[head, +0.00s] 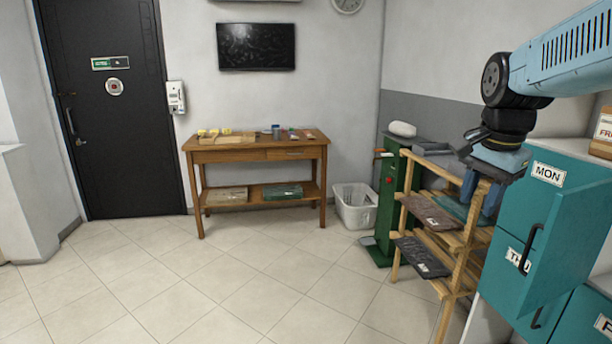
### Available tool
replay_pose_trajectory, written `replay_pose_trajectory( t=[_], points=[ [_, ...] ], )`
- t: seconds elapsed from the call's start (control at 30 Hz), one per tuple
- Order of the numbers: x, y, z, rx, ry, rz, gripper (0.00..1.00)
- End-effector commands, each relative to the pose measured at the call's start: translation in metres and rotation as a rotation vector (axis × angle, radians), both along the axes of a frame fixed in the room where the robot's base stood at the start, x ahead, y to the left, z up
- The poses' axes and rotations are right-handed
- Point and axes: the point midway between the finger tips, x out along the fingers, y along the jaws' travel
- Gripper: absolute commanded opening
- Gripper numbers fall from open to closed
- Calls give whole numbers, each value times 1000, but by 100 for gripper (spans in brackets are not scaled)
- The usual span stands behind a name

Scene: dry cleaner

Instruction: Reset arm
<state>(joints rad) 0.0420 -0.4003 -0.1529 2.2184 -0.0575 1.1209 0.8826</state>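My light blue arm (565,60) reaches in from the upper right of the head view and bends down at its black wrist joints. My gripper (479,198) points down in front of the wooden rack, just left of the teal cabinet. Its two blue fingers stand apart and I see nothing held between them. The fingertips overlap the rack in the picture, so I cannot tell whether they touch it.
The teal cabinet (556,205) has a door standing open at right. The wooden rack (464,262) holds dark folded items. Behind are a green machine (388,200), a white bin (356,207) and a wooden table (258,154). The tiled floor (220,285) is clear at left and centre.

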Motion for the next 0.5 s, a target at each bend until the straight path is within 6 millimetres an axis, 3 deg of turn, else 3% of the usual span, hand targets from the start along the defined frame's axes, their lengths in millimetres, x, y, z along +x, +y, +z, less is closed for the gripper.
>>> replay_pose_trajectory(
  t=[0.3,0.5],
  points=[
    [-57,57,-14,-174,-173,646,38],
    [-80,76,-25,-288,-235,913,38]
  ],
)
